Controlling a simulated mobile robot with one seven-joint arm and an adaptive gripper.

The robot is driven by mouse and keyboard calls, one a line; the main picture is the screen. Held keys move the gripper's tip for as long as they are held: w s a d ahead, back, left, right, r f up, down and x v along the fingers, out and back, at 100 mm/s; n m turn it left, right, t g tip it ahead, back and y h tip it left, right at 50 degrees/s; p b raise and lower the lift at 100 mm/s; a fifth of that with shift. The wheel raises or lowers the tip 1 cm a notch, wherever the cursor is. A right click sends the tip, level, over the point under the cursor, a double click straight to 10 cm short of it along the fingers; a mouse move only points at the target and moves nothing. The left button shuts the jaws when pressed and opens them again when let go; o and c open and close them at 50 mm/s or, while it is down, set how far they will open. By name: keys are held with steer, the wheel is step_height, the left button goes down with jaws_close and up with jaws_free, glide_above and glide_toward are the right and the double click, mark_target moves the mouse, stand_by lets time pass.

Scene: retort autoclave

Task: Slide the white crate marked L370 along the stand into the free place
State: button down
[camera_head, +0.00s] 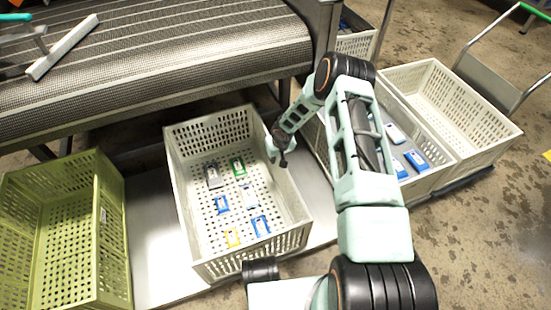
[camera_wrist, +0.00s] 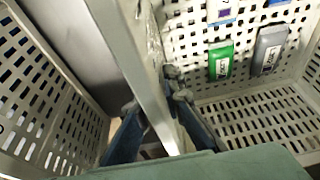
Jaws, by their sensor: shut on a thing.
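A white crate (camera_head: 182,205) with slotted walls stands on the grey metal stand (camera_head: 155,255), with several small coloured packs inside. I cannot read a mark L370 on it. My gripper (camera_head: 280,150) is at the crate's right wall. In the wrist view my gripper (camera_wrist: 158,118) is shut on the rim (camera_wrist: 135,60), one finger on each side of the wall. The crate's inside (camera_wrist: 190,45) shows to the right there, with green and grey packs. Bare stand shows on both sides of the crate, between it and the green crate and under my arm.
A green crate (camera_head: 112,235) stands at the left end. White crates (camera_head: 450,165) stand at the right; one holds blue packs (camera_head: 417,160). A mesh conveyor (camera_head: 150,75) overhangs the back of the stand. A cart with a handle (camera_head: 500,80) is at the far right.

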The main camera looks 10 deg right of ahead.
steer(key=shift+d, duration=0.2)
steer(key=c, duration=2)
jaws_free()
steer(key=shift+a, duration=0.1)
steer(key=shift+o, duration=0.2)
steer(key=v, duration=1.2)
